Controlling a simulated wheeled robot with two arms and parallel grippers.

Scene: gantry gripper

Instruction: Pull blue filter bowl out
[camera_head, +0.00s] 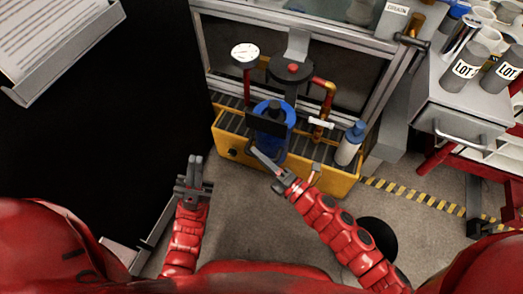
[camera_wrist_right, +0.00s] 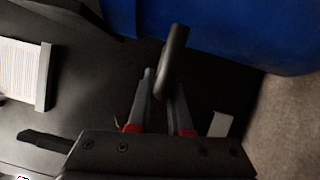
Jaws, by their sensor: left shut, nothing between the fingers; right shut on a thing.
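The blue filter bowl (camera_head: 272,147) stands at the yellow-framed roller conveyor, below a blue top with black parts across it. In the right wrist view the bowl's blue wall (camera_wrist_right: 225,35) fills the upper right. My right gripper (camera_head: 254,154) is at the bowl's lower left side in the head view. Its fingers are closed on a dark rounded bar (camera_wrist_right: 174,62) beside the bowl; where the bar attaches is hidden. My left gripper (camera_head: 195,158) is shut and empty, apart to the left of the conveyor.
The yellow conveyor frame (camera_head: 318,180) runs along the front. A pressure gauge (camera_head: 245,52) and copper pipe (camera_head: 328,95) stand behind the bowl. A grey cabinet with LOT cups (camera_head: 466,70) is farther right. Floor in front is clear.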

